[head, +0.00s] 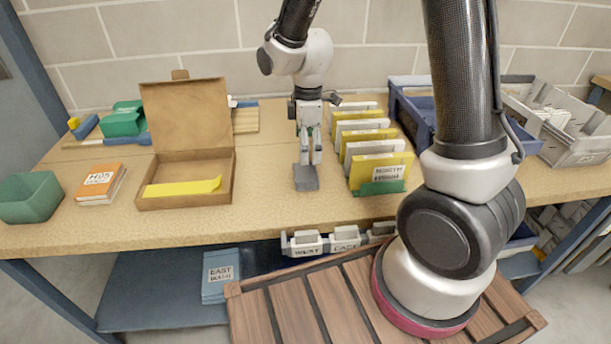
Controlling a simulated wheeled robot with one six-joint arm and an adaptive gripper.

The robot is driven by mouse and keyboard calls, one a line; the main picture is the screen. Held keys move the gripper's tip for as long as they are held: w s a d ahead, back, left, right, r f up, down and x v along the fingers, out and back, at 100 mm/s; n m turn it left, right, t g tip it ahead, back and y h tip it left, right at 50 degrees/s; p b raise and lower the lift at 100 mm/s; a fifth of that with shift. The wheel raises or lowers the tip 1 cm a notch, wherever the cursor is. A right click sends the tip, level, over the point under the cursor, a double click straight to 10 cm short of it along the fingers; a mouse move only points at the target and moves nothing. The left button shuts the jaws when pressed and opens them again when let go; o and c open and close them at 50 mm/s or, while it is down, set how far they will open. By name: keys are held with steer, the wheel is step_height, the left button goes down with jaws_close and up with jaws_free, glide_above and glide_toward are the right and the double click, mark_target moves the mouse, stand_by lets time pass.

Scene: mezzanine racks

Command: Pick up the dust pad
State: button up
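A small dark grey block (305,179), which looks like the dust pad, is on the tan worktop near the middle. My gripper (311,160) points down right at the block, its fingertips at the block's back top edge in the picture. The two fingers are a little apart. I cannot tell whether they touch or grip the block, or whether it is clear of the worktop.
An open cardboard box (186,190) holding a yellow piece stands to the left. A row of yellow and white upright cards (378,168) is close on the right. A green bin (31,200) and orange booklets (101,184) are further left. Worktop (262,205) in front is clear.

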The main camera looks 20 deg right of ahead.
mark_target(306, 171)
steer(key=f, duration=0.8)
steer(key=shift+w+a+f, duration=0.1)
steer(key=shift+a+f, duration=0.15)
steer(key=c, duration=0.8)
